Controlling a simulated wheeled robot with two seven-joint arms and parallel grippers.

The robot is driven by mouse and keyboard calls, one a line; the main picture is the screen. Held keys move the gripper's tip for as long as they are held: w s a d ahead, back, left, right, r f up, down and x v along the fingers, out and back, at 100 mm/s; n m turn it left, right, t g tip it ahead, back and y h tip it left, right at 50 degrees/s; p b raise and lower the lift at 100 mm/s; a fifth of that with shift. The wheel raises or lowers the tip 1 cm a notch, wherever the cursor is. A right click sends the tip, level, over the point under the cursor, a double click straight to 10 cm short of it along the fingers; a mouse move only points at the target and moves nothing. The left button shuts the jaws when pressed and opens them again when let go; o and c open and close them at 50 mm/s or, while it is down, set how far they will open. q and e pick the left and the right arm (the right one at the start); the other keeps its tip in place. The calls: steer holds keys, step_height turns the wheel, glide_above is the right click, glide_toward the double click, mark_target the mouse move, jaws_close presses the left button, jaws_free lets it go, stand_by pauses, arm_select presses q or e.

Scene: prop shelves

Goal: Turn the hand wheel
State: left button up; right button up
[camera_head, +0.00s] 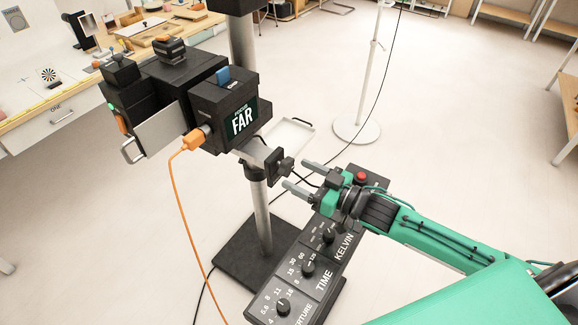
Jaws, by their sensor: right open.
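A black knob-like part (280,165), which looks like the hand wheel, sticks out from a clamp on the grey column (262,215), below the black box labelled FAR. Its exact shape is too small to tell. My right gripper (295,173) is open, its two grey fingers pointing left at the black part. One fingertip is above right of it and the other below right. The gap between the fingers looks empty, and I cannot tell whether they touch the part. My left gripper is not in view.
The FAR box (228,112), with an orange cable (184,230), and a small tray (292,136) sit above the wheel. A dial panel (305,268) lies below my gripper. A white stand (357,129) is behind. A workbench (50,110) is at left. Open floor lies right.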

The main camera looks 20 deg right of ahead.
mark_target(291, 169)
steer(key=shift+p+x, duration=0.45)
steer(key=shift+x, duration=1.45)
steer(key=c, duration=1)
steer(key=shift+n, duration=0.4)
steer(key=n, duration=0.5)
steer(key=shift+w, duration=0.1)
steer(key=n, duration=0.6)
steer(key=shift+d+r, duration=0.15)
